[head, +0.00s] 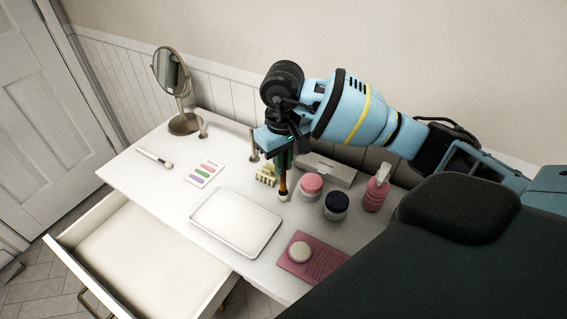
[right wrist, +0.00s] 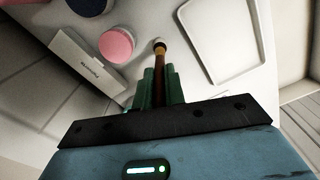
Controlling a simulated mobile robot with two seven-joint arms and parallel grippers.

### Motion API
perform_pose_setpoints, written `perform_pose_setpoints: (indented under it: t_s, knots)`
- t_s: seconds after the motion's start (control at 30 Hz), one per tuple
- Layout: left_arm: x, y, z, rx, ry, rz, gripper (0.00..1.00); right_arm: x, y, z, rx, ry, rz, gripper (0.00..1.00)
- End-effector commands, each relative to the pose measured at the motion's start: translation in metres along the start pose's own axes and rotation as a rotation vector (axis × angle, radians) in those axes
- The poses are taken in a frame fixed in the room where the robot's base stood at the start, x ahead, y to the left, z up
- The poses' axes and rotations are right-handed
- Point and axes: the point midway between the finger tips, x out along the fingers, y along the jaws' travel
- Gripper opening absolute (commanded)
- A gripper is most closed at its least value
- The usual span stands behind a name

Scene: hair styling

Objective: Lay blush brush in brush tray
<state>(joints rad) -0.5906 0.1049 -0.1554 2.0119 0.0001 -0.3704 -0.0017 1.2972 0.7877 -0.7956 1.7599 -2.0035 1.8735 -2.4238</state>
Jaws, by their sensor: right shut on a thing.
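My right gripper (head: 282,160) is shut on an upright brush with a brown-orange handle, which I take for the blush brush (head: 283,186). Its pale lower end is at or just above the tabletop; I cannot tell whether it touches. In the right wrist view the brush (right wrist: 160,60) sticks out between the green fingers of the gripper (right wrist: 158,88). The white rectangular brush tray (head: 213,240) lies empty on the table, left of and nearer than the brush. The tray rim also shows in the right wrist view (right wrist: 205,67). My left gripper is not in view.
Pink-lidded (head: 311,184) and dark-lidded (head: 336,205) jars stand right of the brush, with a pink bottle (head: 376,188) beyond. A pink mat (head: 322,262) is right of the tray. Another brush (head: 155,158), a colour card (head: 203,174) and a mirror (head: 171,72) are left. A drawer (head: 150,262) stands open.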

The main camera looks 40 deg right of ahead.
Motion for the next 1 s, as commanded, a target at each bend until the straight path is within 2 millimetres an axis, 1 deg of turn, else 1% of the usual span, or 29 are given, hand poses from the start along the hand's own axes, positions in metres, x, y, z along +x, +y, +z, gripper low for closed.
perform_pose_setpoints:
  t_s: [0.1, 0.37, 0.5, 0.53, 0.67, 0.7, 1.0]
  knots:
    - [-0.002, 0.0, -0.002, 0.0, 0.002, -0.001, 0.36, 0.01, 0.0, 0.0, 0.0, 0.002, -0.001, 0.0]
    - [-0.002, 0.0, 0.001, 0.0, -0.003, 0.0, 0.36, 0.012, 0.0, 0.0, 0.0, 0.003, 0.0, 0.0]
    - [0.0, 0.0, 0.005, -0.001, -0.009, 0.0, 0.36, 0.016, 0.0, 0.0, 0.0, 0.001, 0.0, 0.0]
    - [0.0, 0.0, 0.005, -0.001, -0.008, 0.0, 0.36, 0.016, 0.0, 0.0, 0.0, 0.001, 0.0, 0.14]
    - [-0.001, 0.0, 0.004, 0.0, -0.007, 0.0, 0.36, 0.015, 0.0, 0.0, 0.0, 0.002, 0.0, 0.31]
    - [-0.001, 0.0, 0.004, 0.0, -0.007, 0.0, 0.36, 0.015, 0.0, 0.0, 0.0, 0.002, 0.0, 0.33]
    - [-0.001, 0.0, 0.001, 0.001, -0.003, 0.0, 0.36, 0.012, 0.0, 0.0, 0.0, 0.003, 0.0, 0.33]
